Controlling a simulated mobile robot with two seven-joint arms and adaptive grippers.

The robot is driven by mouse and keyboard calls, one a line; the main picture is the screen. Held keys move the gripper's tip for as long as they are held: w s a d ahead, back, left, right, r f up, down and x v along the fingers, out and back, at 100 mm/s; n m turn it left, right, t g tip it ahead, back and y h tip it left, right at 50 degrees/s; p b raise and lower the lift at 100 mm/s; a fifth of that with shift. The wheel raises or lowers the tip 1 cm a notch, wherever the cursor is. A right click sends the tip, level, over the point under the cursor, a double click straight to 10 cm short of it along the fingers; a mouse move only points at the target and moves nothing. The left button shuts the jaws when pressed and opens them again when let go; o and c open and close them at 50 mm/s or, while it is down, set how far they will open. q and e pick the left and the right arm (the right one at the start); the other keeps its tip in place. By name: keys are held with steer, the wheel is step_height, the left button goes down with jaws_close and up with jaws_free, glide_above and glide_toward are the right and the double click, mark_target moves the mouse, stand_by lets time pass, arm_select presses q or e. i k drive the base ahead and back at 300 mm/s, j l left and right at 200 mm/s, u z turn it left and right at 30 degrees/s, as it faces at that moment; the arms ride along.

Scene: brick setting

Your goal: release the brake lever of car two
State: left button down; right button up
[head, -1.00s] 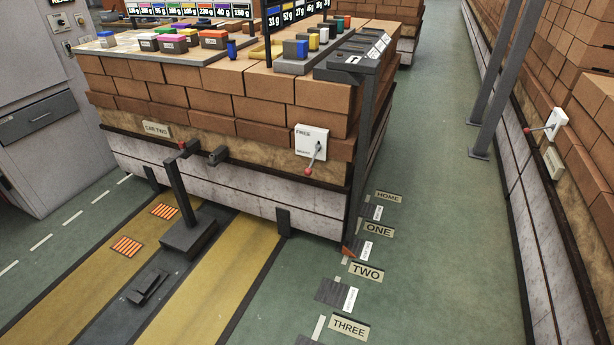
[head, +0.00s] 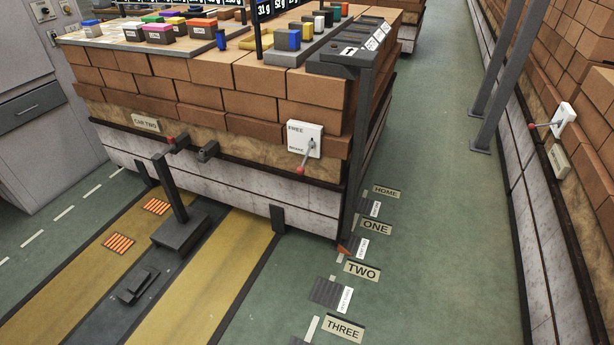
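Car two (head: 215,162) is a brick-laden car with a grey lower side and a "CAR TWO" plate (head: 145,123) at its left end. Its brake lever (head: 306,158) has a red knob and sits on a white panel (head: 312,136) marked "FREE" at the top, with a lower label that reads like "BRAKE". The lever hangs down, slanted to the lower left, its knob by the lower label. Neither of my grippers is in view.
A dark post on a block (head: 180,232) stands in the yellow-edged track before the car. Floor plates HOME, ONE, TWO (head: 362,271) and THREE lie to the right. Another brick car with a similar lever (head: 545,124) stands far right.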

mark_target(301, 171)
steer(key=i+l, duration=0.25)
steer(key=i, duration=0.15)
steer(key=i+l, duration=0.25)
steer(key=i, duration=0.15)
steer(key=i+l, duration=0.25)
steer(key=i, duration=0.15)
steer(key=k+z, duration=0.05)
